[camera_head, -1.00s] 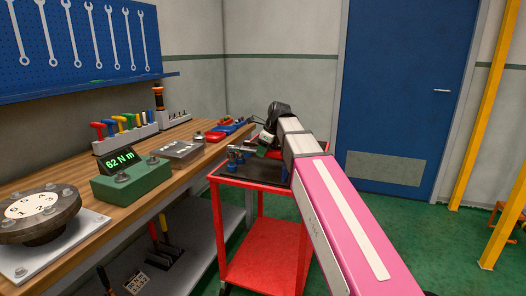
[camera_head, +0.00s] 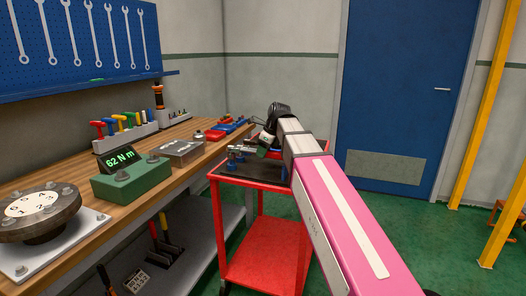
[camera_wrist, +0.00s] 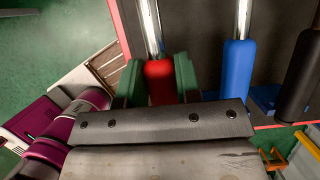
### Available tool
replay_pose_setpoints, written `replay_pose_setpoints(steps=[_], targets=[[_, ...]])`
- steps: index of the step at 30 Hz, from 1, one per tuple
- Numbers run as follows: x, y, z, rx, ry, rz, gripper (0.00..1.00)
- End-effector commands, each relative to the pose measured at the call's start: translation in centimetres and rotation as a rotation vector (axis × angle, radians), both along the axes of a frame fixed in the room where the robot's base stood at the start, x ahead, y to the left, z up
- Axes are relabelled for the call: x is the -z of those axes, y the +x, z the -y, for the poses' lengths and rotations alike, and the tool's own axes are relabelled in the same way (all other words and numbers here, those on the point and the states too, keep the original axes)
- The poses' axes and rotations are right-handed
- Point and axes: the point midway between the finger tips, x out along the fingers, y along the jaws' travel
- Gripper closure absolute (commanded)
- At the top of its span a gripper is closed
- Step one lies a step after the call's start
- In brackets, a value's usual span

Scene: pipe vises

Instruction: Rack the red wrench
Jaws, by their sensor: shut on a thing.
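My gripper (camera_wrist: 158,76) is shut on the red handle of the red wrench (camera_wrist: 160,90), with a green finger on either side of it. The wrench's shiny shaft runs up out of the wrist view, so its far end is hidden. A blue-handled tool (camera_wrist: 237,72) and a black-handled tool (camera_wrist: 302,80) lie to its right, roughly parallel. In the head view my gripper (camera_head: 265,148) is over the red cart (camera_head: 258,184), at its back part. The red wrench cannot be made out clearly there.
The wooden bench (camera_head: 140,163) on the left carries a green box with a "62 N m" display (camera_head: 121,158), a T-handle stand and a round dial fixture (camera_head: 38,212). A blue pegboard (camera_head: 85,40) with several wrenches hangs above. Green floor is open right of the cart.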

Motion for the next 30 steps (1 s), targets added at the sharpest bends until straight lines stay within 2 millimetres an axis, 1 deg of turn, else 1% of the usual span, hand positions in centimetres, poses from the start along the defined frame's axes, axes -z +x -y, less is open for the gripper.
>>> replay_pose_setpoints(steps=[30], targets=[[1.1, 0.0, 0.0, 0.0, 0.001, 0.001, 1.0]])
